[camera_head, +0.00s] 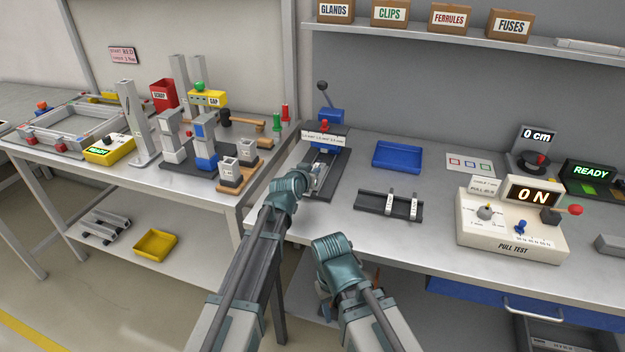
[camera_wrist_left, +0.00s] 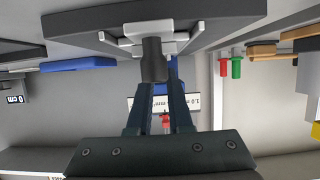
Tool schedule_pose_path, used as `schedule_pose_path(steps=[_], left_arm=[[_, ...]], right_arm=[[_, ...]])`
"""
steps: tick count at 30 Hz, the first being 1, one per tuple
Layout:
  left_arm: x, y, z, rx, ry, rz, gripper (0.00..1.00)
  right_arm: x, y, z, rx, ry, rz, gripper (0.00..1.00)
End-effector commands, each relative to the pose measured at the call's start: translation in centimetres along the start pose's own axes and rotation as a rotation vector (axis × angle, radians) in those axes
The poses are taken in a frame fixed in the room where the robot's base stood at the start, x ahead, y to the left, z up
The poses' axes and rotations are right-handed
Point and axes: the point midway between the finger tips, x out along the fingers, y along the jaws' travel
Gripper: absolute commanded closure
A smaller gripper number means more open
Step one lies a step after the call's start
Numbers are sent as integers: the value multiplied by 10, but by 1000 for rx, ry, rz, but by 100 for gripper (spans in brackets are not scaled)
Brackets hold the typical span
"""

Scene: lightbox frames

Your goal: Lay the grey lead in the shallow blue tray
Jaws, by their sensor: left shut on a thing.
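My left gripper (camera_head: 312,186) is at the crimping press (camera_head: 325,150) on the right-hand bench. In the left wrist view its fingers (camera_wrist_left: 158,92) are shut on a short dark grey cylindrical piece (camera_wrist_left: 153,62), which seems to be the grey lead. The piece lies against the white clamp parts (camera_wrist_left: 150,38) of a dark base; whether it touches them I cannot tell. The shallow blue tray (camera_head: 398,157) is empty, to the right of the press; its edge also shows in the left wrist view (camera_wrist_left: 78,64). My right gripper is mostly hidden below its wrist.
A dark rack (camera_head: 375,203) with two white-labelled posts stands in front of the tray. A marked white card (camera_head: 470,165) and the pull tester (camera_head: 512,235) are to the right. The left bench (camera_head: 205,195) carries several fixtures. Bare bench surrounds the tray.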

Motion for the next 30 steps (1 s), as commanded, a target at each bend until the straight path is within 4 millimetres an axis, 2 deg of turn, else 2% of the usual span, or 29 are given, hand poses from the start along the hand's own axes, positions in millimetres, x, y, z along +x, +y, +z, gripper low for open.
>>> schedule_pose_path(steps=[1,2,11,16,17,21,30], left_arm=[[4,0,12,0,0,0,100],[5,0,13,0,0,0,100],[4,0,11,1,0,0,100],[6,0,17,1,0,0,100],[6,0,16,1,0,0,78],[6,0,15,1,0,0,53],[6,0,15,1,0,0,52]], right_arm=[[13,-1,-1,0,0,0,50],[14,-1,-1,0,0,0,50],[12,-1,-1,0,0,0,50],[18,-2,-1,0,0,0,50],[16,-2,-1,0,0,0,50],[16,-2,-1,0,0,0,50],[16,-2,-1,0,0,0,50]])
